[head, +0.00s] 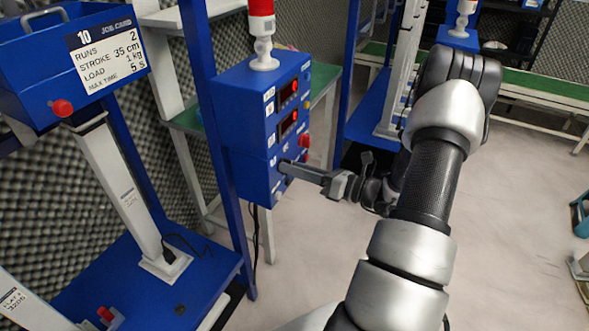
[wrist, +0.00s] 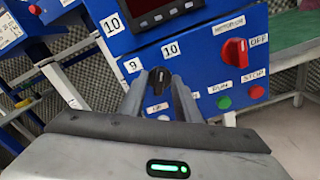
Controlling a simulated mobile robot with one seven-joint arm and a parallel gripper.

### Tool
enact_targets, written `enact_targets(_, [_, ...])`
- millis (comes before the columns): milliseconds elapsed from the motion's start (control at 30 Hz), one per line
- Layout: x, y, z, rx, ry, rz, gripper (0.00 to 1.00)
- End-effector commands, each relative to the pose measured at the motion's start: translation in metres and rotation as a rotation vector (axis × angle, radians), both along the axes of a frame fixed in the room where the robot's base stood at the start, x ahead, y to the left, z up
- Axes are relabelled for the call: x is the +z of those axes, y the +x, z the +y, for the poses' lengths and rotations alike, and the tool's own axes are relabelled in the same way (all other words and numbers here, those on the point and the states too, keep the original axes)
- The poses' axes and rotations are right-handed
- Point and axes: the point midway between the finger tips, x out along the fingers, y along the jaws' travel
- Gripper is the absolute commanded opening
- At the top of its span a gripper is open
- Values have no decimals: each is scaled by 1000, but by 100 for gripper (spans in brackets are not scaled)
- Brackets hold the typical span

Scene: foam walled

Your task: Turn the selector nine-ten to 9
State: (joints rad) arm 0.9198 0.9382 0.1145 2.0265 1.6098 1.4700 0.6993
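The nine-ten selector (wrist: 160,77) is a black knob on the blue control box (wrist: 205,50). Its grip stands roughly upright in the wrist view, with label 9 (wrist: 132,65) to its left and label 10 (wrist: 170,50) above it to the right. My gripper (wrist: 160,86) has its two fingers apart, one on each side of the knob. I cannot tell whether either finger touches it. In the head view my gripper (head: 288,169) reaches the lower front of the box from the right, and the knob is hidden there.
A red motor switch (wrist: 235,52), a green run button (wrist: 224,102) and a red stop button (wrist: 256,91) sit right of the selector. A display (wrist: 155,15) is above. In the head view a job card (head: 105,53) reads 10 with other settings.

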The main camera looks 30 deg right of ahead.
Motion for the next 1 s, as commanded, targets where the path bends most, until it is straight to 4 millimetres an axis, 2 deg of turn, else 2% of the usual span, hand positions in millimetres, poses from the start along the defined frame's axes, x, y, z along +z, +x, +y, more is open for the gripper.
enact_targets(267, [0, 2, 1, 0, 0, 0, 30])
enact_targets(433, [0, 1, 1, 0, -1, -1, 3])
enact_targets(467, [0, 1, 1, 0, -1, -1, 0])
enact_targets(767, [0, 1, 1, 0, -16, -12, 0])
enact_targets(1000, [-1, 1, 1, 1, -100, -79, 0])
